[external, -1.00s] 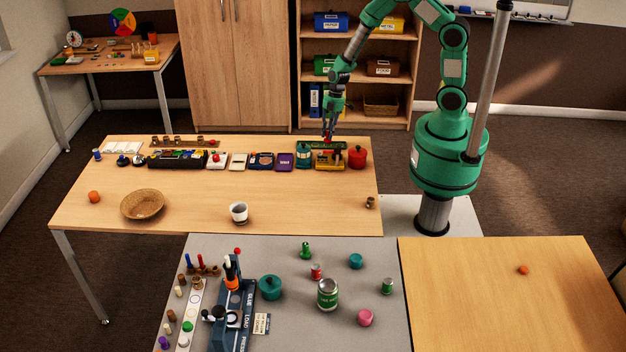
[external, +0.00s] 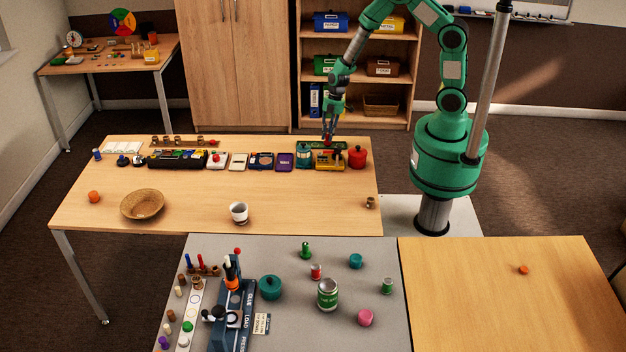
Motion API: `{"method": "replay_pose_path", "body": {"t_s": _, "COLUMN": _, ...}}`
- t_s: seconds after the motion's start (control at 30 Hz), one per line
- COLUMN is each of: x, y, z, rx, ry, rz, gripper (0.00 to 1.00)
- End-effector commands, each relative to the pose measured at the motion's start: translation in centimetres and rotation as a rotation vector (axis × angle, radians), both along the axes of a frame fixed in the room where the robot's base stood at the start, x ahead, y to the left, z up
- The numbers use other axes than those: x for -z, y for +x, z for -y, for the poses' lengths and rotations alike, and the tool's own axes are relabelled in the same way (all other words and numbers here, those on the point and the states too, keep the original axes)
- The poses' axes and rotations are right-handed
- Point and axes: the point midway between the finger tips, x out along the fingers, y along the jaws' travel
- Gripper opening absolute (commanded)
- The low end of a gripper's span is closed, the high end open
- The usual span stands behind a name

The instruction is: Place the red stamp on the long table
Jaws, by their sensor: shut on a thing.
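My gripper (external: 328,132) is over the back right part of the long wooden table (external: 300,208), pointing down. It is shut on a small red thing (external: 327,141), which looks like the red stamp; only a little of it shows between and below the fingertips. The red thing is at the green tray (external: 345,145) near the table's back edge. I cannot tell whether it touches the tray or hangs just above it.
A yellow-black device (external: 330,161), a red pot (external: 357,157) and a purple pad (external: 285,161) stand close by. The table's middle and front right are mostly clear.

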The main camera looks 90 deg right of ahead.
Motion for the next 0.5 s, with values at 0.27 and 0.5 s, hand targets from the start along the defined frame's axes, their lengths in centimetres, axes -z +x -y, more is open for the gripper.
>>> {"method": "replay_pose_path", "body": {"t_s": 0.27, "x": 0.4, "y": 0.01, "z": 0.01, "rx": 0.0, "ry": 0.0, "rz": 0.0, "gripper": 0.0}}
{"method": "replay_pose_path", "body": {"t_s": 0.5, "x": 0.53, "y": 0.0, "z": 0.0, "rx": 0.0, "ry": 0.0, "rz": 0.0, "gripper": 0.34}}
